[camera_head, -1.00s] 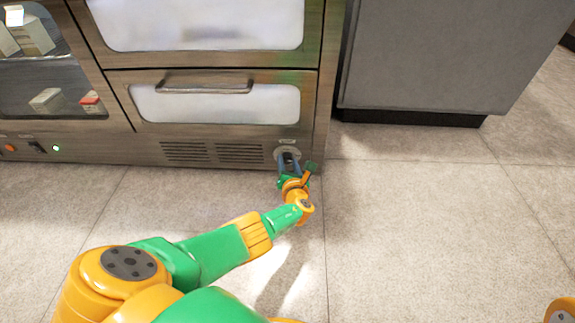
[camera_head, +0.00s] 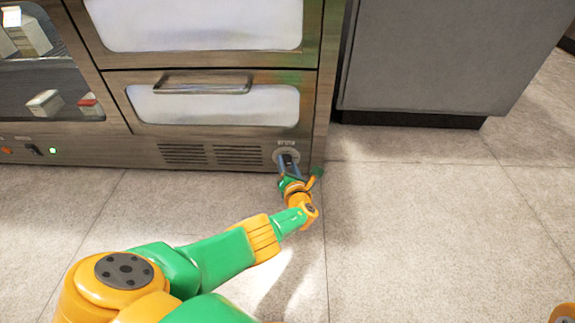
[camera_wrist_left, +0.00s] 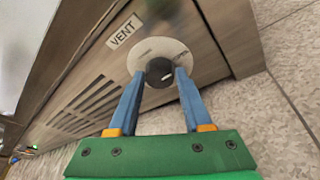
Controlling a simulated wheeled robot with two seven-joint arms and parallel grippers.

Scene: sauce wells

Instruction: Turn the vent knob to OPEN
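The vent knob (camera_wrist_left: 159,72) is a small dark round knob with a short white mark, on a pale round plate (camera_wrist_left: 193,47) at the cabinet's lower right corner. A "VENT" label (camera_wrist_left: 123,31) is beside the plate; the plate's own small lettering is too blurred to read. My left gripper (camera_wrist_left: 160,73) has its two blue fingers on opposite sides of the knob, with the tips against it. In the head view the left gripper (camera_head: 289,164) reaches the plate (camera_head: 279,153) and mostly hides the knob. My right gripper is not in view.
The metal cabinet (camera_head: 226,135) has vent slots (camera_head: 240,154) left of the knob and a drawer handle (camera_head: 203,83) above. A grey unit (camera_head: 430,60) stands to the right. The tiled floor (camera_head: 430,220) is open in front.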

